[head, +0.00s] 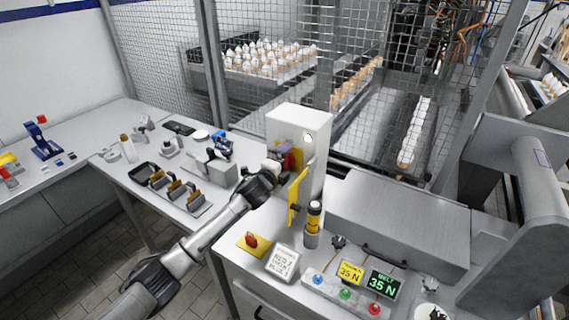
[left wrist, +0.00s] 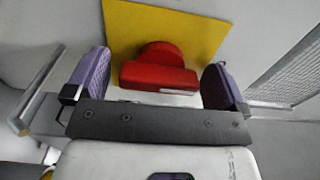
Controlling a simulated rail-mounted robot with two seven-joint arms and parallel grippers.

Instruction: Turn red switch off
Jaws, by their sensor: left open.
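The red switch (left wrist: 158,72) has a rounded knob and a wide bar handle, on a yellow plate (left wrist: 195,28). In the left wrist view its bar lies between the two purple finger pads of my left gripper (left wrist: 157,84), with a gap at each side. My left gripper is open, around the switch and not closed on it. In the head view my left gripper (head: 281,158) is at the white cabinet (head: 303,122), and a bit of the red switch (head: 289,161) shows beside the fingers. My right gripper is not in view.
A black-and-yellow cylinder (head: 313,222) stands close by. A wire fence (head: 160,60) is behind.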

